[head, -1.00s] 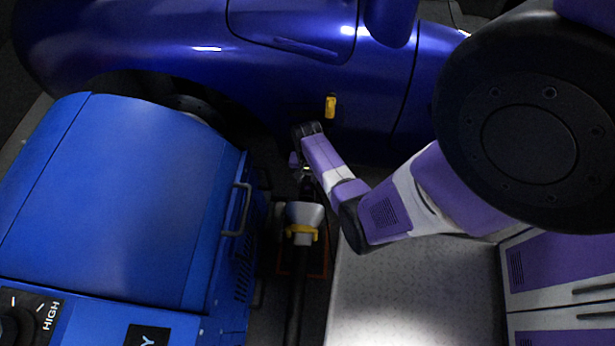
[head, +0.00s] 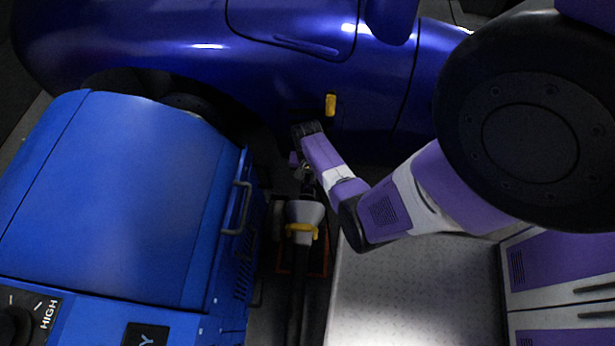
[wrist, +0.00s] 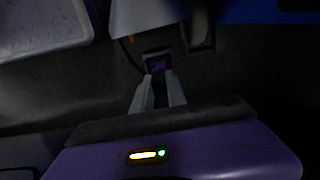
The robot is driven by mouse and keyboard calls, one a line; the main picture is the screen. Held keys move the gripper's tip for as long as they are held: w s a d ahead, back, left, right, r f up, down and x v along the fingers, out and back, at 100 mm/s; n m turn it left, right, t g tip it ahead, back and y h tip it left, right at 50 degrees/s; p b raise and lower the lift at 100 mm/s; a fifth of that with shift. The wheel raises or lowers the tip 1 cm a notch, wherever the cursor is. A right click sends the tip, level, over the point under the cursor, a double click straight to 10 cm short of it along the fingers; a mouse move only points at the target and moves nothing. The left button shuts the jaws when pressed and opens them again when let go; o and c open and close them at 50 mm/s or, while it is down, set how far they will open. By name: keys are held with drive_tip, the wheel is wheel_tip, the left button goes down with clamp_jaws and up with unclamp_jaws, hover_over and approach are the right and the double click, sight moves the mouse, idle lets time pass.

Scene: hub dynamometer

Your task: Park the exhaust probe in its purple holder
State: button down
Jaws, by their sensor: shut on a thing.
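My gripper (head: 305,174) is low in the gap between the blue cabinet and the metal platform, near the car's side. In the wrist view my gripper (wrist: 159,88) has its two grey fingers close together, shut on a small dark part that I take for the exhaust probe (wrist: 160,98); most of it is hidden. Just past the fingertips is a dark block with a purple patch (wrist: 157,65), which may be the purple holder. Whether the probe touches it is too dark to tell. In the head view the probe and holder cannot be made out clearly.
A pale funnel (head: 305,213) with a yellow band stands on a dark hose close to my gripper. The blue cabinet (head: 110,200) is left, the metal platform (head: 420,295) right, and the blue car (head: 260,60) behind. The gap is narrow.

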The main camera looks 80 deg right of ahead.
drive_tip(key=shift+r+p, duration=0.65)
idle(0.4)
drive_tip(key=shift+r+p, duration=2.1)
drive_tip(key=shift+p, duration=0.05)
